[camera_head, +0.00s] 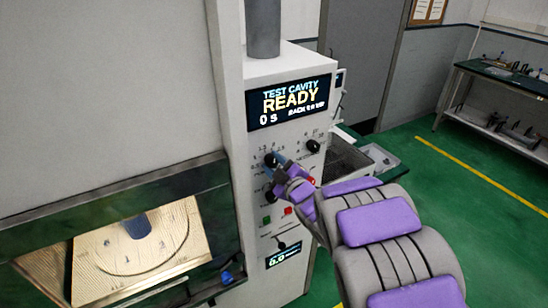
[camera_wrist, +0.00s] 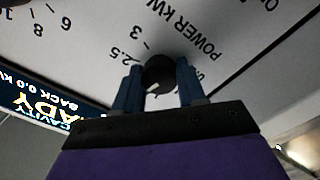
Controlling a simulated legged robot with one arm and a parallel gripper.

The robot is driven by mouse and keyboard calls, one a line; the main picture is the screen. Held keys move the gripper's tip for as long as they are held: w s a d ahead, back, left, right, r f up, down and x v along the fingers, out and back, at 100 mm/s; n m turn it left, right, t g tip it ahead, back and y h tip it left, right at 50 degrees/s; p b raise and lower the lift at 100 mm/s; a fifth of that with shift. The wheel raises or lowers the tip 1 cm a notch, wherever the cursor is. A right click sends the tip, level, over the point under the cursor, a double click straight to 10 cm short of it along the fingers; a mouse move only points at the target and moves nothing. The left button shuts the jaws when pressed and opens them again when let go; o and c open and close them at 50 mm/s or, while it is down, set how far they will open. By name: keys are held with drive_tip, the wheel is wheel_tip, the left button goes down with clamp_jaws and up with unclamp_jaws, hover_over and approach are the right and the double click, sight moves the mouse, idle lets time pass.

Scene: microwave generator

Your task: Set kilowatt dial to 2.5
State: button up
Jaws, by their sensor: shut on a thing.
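The kilowatt dial (camera_wrist: 160,72) is a round black knob on the white panel. In the wrist view the panel is upside down, and "POWER KW" with the figures 2.5 and 3 shows around the dial. My gripper (camera_wrist: 158,88) has one blue finger on each side of the dial and is shut on it. A small white mark shows on the dial between the fingers; which figure it points to is hard to tell. In the head view the dial (camera_head: 271,160) is partly hidden by my gripper (camera_head: 278,165), which reaches it from the lower right.
A display (camera_head: 290,101) above reads "TEST CAVITY READY". Another black knob (camera_head: 313,146) is to the right, and one (camera_head: 271,197) is below. A green button (camera_head: 266,220) and a red button (camera_head: 287,211) sit lower. A lit cavity window (camera_head: 135,245) is at left.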

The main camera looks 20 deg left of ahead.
drive_tip(key=m+p, duration=0.2)
drive_tip(key=m, duration=0.1)
drive_tip(key=m+p, duration=0.2)
drive_tip(key=shift+f+m, duration=0.2)
drive_tip(key=shift+m, duration=0.2)
drive_tip(key=m+p, duration=0.3)
drive_tip(key=m, duration=0.2)
drive_tip(key=shift+m+p, duration=0.3)
drive_tip(key=o, duration=1.1)
drive_tip(key=shift+w+a, duration=0.1)
drive_tip(key=shift+c, duration=0.2)
drive_tip(key=shift+r, duration=0.1)
